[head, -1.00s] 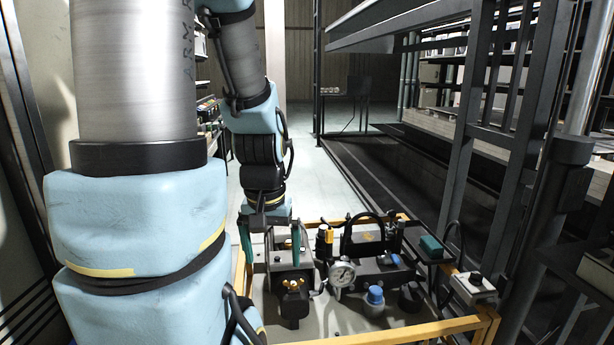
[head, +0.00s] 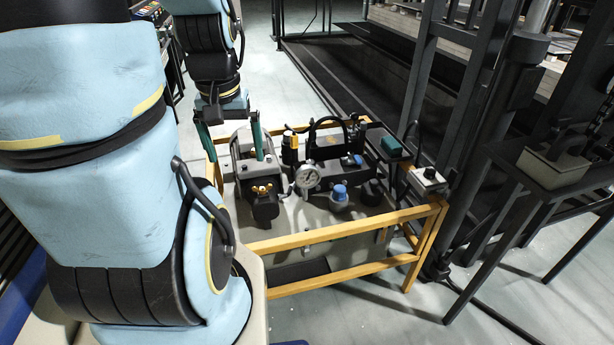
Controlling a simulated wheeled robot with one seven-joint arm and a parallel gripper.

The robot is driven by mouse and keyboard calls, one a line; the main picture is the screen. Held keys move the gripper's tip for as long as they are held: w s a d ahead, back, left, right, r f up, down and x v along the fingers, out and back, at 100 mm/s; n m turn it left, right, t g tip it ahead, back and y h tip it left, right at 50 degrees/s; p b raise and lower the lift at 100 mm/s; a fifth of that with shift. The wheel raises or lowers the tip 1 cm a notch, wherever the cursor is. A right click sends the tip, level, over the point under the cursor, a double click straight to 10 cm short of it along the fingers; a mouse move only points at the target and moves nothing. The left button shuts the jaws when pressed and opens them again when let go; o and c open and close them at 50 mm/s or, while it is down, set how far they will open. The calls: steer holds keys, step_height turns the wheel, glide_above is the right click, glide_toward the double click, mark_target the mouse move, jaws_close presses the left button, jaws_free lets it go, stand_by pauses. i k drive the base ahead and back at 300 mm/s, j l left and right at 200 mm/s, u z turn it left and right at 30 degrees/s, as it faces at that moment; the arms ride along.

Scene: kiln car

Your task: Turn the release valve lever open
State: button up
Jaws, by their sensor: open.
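A black block with a small brass-coloured fitting (head: 262,188) stands in front of the fingers. A pressure gauge (head: 308,179) and a blue-capped knob (head: 340,193) sit to its right. A black piece with a yellow-orange top (head: 290,147) stands just right of the right finger. I cannot tell for certain which part is the release valve lever.
Dark steel posts (head: 480,120) stand beyond. Clear floor (head: 370,310) lies in front.

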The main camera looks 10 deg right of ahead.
mark_target(356, 159)
steer(key=l+u, duration=0.3)
steer(key=l, duration=0.25)
steer(key=k+l+u, duration=0.1)
steer(key=l+u, duration=0.15)
steer(key=l, duration=0.35)
steer(key=k+l+u, duration=0.1)
steer(key=l+u, duration=0.2)
steer(key=l, duration=0.25)
